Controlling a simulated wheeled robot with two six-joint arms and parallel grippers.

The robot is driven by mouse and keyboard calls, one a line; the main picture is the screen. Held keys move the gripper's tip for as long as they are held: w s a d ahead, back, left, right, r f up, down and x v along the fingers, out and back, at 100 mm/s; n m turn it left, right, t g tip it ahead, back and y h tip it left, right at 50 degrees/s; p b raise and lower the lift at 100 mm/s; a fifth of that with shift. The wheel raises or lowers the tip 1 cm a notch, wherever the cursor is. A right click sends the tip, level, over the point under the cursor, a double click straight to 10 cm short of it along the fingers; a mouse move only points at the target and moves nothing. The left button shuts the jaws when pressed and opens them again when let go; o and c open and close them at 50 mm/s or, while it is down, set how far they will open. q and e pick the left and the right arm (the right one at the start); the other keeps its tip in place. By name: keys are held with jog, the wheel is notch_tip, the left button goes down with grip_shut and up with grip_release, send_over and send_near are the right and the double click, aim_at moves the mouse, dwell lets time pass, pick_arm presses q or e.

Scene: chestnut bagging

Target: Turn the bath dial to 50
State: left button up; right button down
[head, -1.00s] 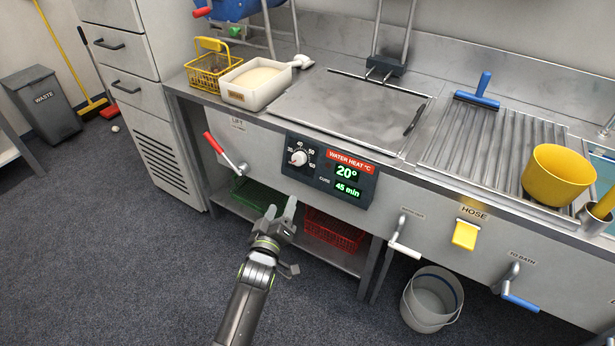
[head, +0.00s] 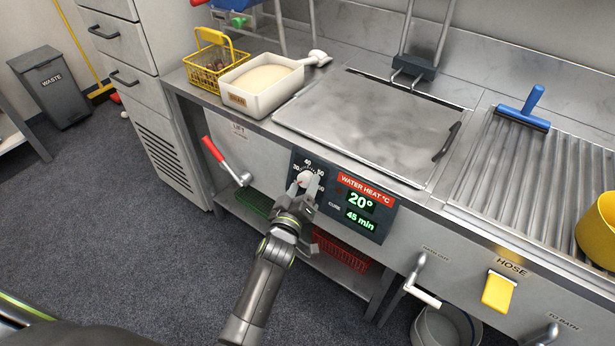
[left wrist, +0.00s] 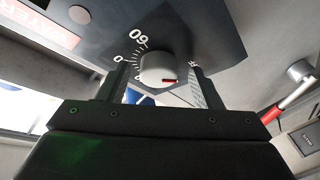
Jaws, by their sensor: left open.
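The bath dial (head: 308,179) is a small white knob on the dark WATER HEAT panel (head: 383,196). The panel's green readouts show 20° and 45 min. In the left wrist view the dial (left wrist: 158,68) has a red mark on its lower right side, and 60 is printed above it. My left gripper (head: 304,184) is open in front of the dial and partly hides it. In the left wrist view its two fingers (left wrist: 160,85) stand on either side of the knob, with gaps visible. My right gripper is not in view.
A red-handled lever (head: 214,150) is left of the panel, and a white-handled crank (head: 420,290) is at its lower right. A yellow HOSE holder (head: 498,292) is farther right. A red crate (head: 342,250) sits on the shelf below. A tub of pale powder (head: 262,88) stands on the counter.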

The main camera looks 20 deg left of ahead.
pick_arm(q)
jog(key=shift+w, duration=0.15)
jog(key=shift+r, duration=0.1)
jog(key=shift+c, duration=1)
jog(key=c, duration=0.8)
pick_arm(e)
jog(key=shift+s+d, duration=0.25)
pick_arm(q)
jog(key=shift+m, duration=0.4)
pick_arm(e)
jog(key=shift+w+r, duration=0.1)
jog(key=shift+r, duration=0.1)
